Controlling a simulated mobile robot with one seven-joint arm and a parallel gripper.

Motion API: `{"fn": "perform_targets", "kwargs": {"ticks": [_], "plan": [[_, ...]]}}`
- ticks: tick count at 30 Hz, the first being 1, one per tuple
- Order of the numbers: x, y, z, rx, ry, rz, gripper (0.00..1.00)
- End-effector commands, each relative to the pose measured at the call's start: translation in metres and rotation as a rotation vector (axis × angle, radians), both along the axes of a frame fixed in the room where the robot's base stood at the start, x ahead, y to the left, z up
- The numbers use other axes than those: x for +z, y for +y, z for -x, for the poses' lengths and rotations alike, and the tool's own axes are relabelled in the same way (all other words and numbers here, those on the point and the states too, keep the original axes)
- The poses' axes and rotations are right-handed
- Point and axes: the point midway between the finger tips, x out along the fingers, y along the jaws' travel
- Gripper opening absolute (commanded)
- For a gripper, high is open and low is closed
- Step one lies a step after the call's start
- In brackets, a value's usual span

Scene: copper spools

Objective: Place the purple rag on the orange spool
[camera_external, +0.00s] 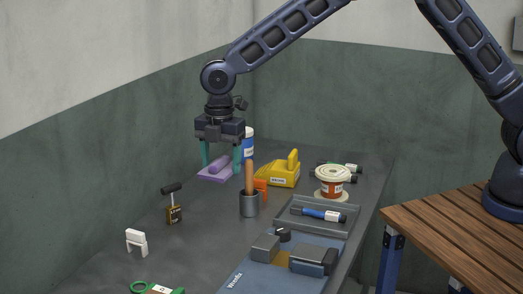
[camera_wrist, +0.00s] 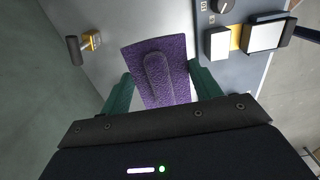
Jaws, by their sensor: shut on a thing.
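The purple rag (camera_external: 214,172) is a flat square with a raised roll along its middle. It also shows in the wrist view (camera_wrist: 176,88). My gripper (camera_external: 222,161) points down with its teal fingers on either side of the rag and is shut on it. The rag appears to hang above the bench, left of the blue-and-white can. The orange spool (camera_external: 332,188), with cream flanges and a white label, stands upright at the right side of the bench, well to the right of my gripper. I do not make out the spool in the wrist view.
A blue-and-white can (camera_external: 249,146) is behind.

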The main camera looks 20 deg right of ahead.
Motion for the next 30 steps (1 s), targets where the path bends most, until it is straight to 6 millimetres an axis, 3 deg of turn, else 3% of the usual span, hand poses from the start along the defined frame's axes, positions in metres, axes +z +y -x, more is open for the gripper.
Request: {"fn": "perform_targets", "kwargs": {"ticks": [6, 11, 21, 30], "plan": [[0.007, -0.004, -0.004, -0.002, 0.001, -0.001, 0.41], [0.018, -0.030, -0.023, -0.006, 0.003, -0.003, 0.41], [0.054, -0.139, -0.080, -0.008, 0.010, -0.011, 0.41], [0.079, -0.242, -0.108, -0.007, 0.008, -0.011, 0.41]]}}
